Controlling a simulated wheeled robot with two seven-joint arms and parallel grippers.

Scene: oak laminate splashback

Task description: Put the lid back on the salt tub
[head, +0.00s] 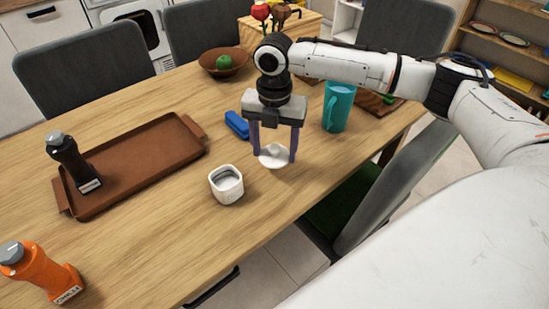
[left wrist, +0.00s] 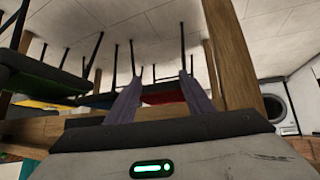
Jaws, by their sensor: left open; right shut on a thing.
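The salt tub (head: 226,187) is a small white tub standing upright and uncovered on the wooden table in the head view. A white round lid (head: 273,157) is a little behind and to the right of it. My right gripper (head: 274,154) points down and is shut on the lid, with one purple finger at each side. The lid is apart from the tub; I cannot tell whether it touches the table. My left gripper (left wrist: 160,76) shows in the left wrist view, open with nothing between its fingers; it is not in the head view.
A brown tray (head: 140,165) with a dark bottle (head: 73,160) is at left. An orange bottle (head: 40,271) stands front left. The table between tray and tub is clear.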

